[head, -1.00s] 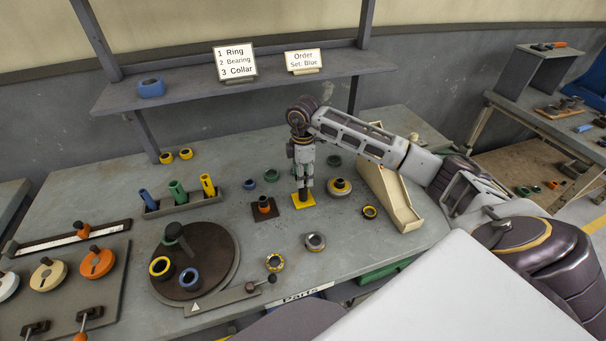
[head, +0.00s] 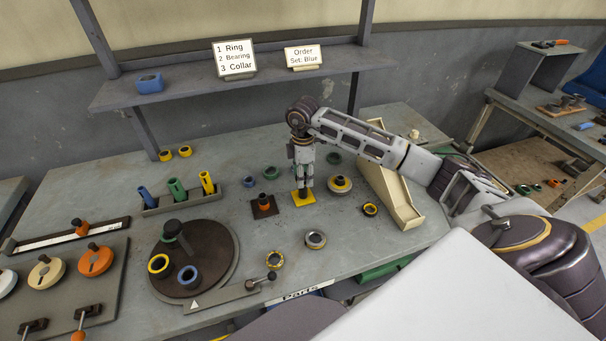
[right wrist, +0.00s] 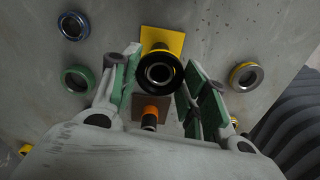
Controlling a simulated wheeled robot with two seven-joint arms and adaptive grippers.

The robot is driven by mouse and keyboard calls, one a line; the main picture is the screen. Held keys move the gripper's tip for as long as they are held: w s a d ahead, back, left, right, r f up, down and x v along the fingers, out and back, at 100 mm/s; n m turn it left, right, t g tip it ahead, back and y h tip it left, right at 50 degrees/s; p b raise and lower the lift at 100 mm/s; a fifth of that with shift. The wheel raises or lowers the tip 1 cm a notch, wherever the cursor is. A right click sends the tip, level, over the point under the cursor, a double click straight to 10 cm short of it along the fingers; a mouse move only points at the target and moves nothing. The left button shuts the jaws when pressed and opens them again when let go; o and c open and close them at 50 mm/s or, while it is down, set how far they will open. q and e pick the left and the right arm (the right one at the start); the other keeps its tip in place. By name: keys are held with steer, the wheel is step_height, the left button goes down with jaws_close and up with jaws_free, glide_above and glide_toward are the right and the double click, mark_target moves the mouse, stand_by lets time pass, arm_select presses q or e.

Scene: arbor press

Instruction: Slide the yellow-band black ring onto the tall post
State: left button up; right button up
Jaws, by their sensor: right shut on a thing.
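My right gripper (head: 303,186) points down over a yellow square plate (head: 305,200). It is shut on a black ring with a pale inner rim, the yellow-band black ring (right wrist: 160,73), seen between the green-padded fingers in the right wrist view. Yellow shows just behind the ring; I cannot fully separate its band from the plate (right wrist: 148,34). A post inside or under the ring cannot be made out clearly. Left of the yellow plate, a post with an orange collar (head: 264,201) stands on a brown plate (head: 258,211). My left gripper is not in view.
A silver-topped yellow ring (head: 340,185), a black-and-yellow ring (head: 370,209) and a grey ring (head: 315,240) lie close by. A cream chute (head: 390,195) stands to the right. A round turntable (head: 215,245) and a rack of coloured tubes (head: 182,203) are left.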

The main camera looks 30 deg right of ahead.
steer(key=shift+f, duration=0.55)
stand_by(0.5)
steer(key=o, duration=1.7)
steer(key=shift+r, duration=0.1)
steer(key=shift+r+p, duration=2.4)
steer(key=shift+r, duration=1.55)
steer(key=shift+s+f, duration=0.1)
steer(key=shift+s, duration=0.05)
